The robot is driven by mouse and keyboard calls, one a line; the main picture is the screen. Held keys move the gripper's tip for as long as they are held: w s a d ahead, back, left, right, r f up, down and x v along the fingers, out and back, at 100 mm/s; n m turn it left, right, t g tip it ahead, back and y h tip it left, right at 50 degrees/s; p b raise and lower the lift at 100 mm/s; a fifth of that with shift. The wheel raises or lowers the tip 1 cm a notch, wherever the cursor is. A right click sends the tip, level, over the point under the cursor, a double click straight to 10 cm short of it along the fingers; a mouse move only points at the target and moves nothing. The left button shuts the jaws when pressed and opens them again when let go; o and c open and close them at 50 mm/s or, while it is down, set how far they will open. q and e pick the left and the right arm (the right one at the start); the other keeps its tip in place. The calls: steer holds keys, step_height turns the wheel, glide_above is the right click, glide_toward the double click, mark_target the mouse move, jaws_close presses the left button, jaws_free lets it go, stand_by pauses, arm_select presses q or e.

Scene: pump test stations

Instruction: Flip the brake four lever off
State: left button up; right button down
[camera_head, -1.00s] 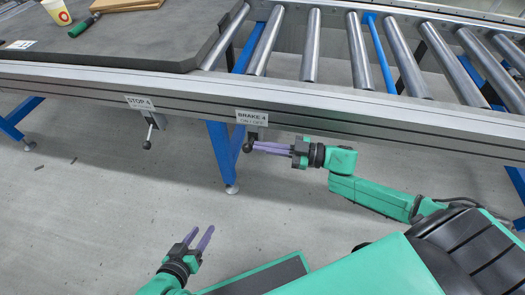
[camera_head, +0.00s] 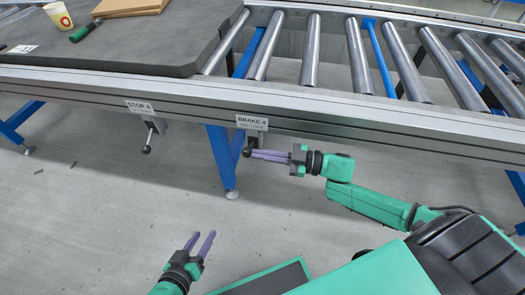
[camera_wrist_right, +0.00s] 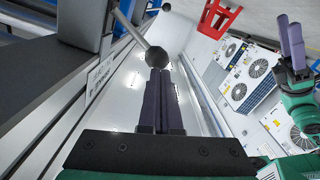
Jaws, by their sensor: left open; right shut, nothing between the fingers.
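The BRAKE 4 label (camera_head: 252,122) is on the front rail of the conveyor, with ON / OFF below it. The brake four lever hangs under it and ends in a black ball knob (camera_head: 247,152). In the right wrist view its metal rod (camera_wrist_right: 134,31) runs to the knob (camera_wrist_right: 156,57), just ahead of my fingertips. My right gripper (camera_head: 254,155) is shut and empty, its tips right beside the knob; I cannot tell whether they touch. It also shows in the right wrist view (camera_wrist_right: 158,75). My left gripper (camera_head: 207,236) is open and empty, low over the floor.
The STOP 4 lever (camera_head: 149,137) hangs to the left under its own label (camera_head: 140,107). A blue table leg (camera_head: 223,160) stands just left of the brake lever. Floor below is clear.

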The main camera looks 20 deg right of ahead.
arm_select(q)
steer(key=shift+w+r, duration=0.1)
arm_select(e)
steer(key=shift+s+a+f+n, duration=0.1)
steer(key=shift+s+f+n, duration=0.1)
steer(key=shift+f+n, duration=0.2)
arm_select(q)
steer(key=shift+d+f+t+b, duration=0.25)
steer(key=shift+f+t+b, duration=0.05)
steer(key=shift+f+b, duration=0.3)
steer(key=shift+d+f+t+b, duration=0.2)
steer(key=shift+f+t+b, duration=0.1)
steer(key=shift+f+b, duration=0.2)
arm_select(e)
steer(key=f+n, duration=0.1)
steer(key=n, duration=0.1)
steer(key=f+n, duration=0.2)
steer(key=s+f+n, duration=0.1)
steer(key=f+n, duration=0.1)
steer(key=shift+a, duration=0.3)
arm_select(q)
steer(key=shift+r, duration=0.15)
